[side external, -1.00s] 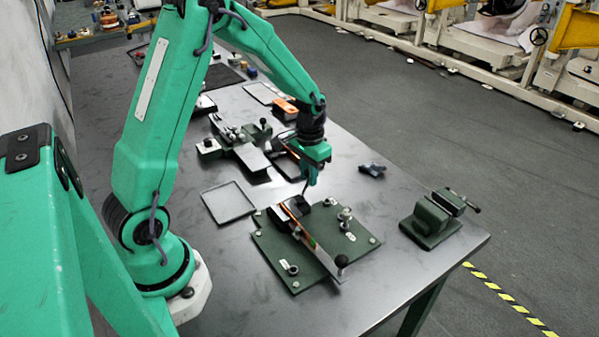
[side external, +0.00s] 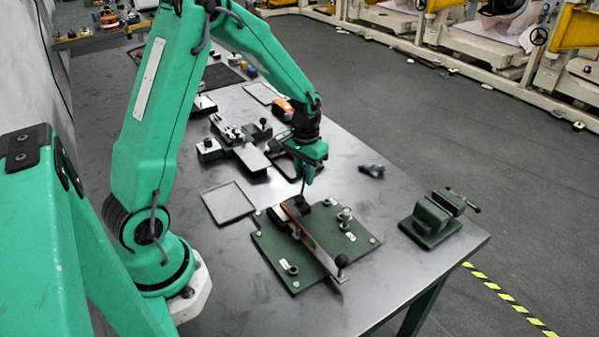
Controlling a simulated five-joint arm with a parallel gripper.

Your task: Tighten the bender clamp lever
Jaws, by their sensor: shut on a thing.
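The bender is a dark green plate (side external: 272,248) on the grey table, with bolts and posts on it. A black clamp block (side external: 291,213) sits at its back edge, and a thin dark clamp lever (side external: 303,189) rises from there. My gripper (side external: 305,176) is above the clamp block, shut on the upper end of the lever; the fingers hide the lever's top. A thin copper-coloured strip (side external: 290,211) runs by the clamp. A long metal bending arm (side external: 319,254) with a black ball knob (side external: 341,261) crosses the plate towards the front right.
A green vise (side external: 432,219) stands at the right table edge. A shallow grey tray (side external: 228,202) lies left of the bender. The front table area is clear.

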